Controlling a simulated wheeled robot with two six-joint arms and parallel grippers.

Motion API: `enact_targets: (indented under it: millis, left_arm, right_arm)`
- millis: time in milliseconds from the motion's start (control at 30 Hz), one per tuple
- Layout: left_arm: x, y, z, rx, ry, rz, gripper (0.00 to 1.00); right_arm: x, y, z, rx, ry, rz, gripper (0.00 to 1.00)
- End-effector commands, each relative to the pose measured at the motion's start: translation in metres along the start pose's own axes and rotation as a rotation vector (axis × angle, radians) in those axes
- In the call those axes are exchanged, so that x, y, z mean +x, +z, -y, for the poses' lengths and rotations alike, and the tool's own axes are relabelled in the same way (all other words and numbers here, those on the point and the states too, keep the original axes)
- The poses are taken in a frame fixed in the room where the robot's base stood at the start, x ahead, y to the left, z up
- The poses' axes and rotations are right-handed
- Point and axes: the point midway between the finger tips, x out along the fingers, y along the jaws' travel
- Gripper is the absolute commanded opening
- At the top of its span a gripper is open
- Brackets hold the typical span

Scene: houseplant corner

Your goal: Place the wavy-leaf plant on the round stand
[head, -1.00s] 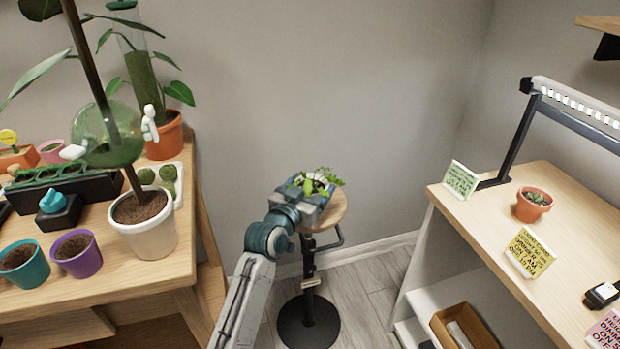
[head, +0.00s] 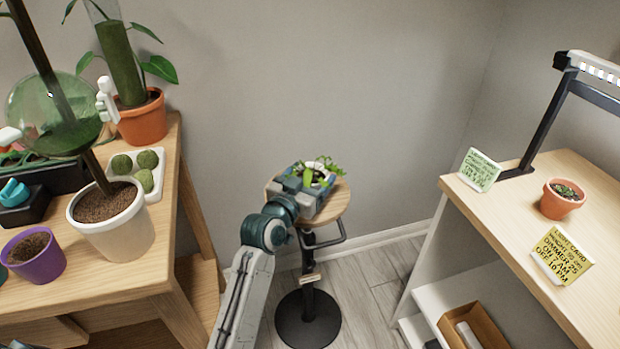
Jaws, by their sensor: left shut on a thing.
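The wavy-leaf plant (head: 326,170) shows as green leaves over a pale pot, mostly hidden behind my left gripper. My left gripper (head: 316,186) is shut on the plant and is over the round stand. The round stand (head: 336,208) has a wooden disc top on a black post with a round black base. From this angle I cannot tell whether the pot touches the stand top. My right gripper is not in view.
At left, a wooden table (head: 150,290) holds a white pot (head: 118,235), a purple pot (head: 35,258) and a terracotta pot (head: 142,118). At right, a wooden bench (head: 520,215) holds a small succulent (head: 561,200), note cards and a lamp. Bare floor lies around the stand.

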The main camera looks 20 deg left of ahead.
Motion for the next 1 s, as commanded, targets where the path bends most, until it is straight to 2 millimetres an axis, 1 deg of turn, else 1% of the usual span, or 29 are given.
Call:
enact_targets:
  millis: [133,267,300,367,400,633,733,867,1000]
  left_arm:
    - [0.000,-0.002,0.000,0.000,0.000,-0.002,0.44]
    - [0.000,0.002,0.000,0.000,0.000,-0.001,0.44]
    - [0.000,0.002,0.000,0.000,0.000,0.001,0.83]
    - [0.000,0.002,0.000,0.000,0.000,0.001,0.95]
    - [0.000,0.002,0.000,0.000,0.000,0.001,0.99]
    - [0.000,0.002,0.000,0.000,0.000,0.001,0.99]
    - [0.000,-0.002,0.000,0.000,0.000,0.000,0.99]
    - [-0.016,0.001,0.000,0.000,0.000,0.002,0.99]
    - [-0.045,0.001,0.000,0.002,0.000,0.003,0.99]
  right_arm:
    - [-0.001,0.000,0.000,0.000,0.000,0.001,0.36]
    - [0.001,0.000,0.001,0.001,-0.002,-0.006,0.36]
    - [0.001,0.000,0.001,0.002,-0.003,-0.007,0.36]
    - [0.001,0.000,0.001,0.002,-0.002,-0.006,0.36]
    - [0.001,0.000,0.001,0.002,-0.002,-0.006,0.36]
    - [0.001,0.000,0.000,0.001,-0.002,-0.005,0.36]
    - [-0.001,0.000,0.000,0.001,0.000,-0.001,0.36]
    - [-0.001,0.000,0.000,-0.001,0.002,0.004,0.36]
    - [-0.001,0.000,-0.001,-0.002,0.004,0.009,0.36]
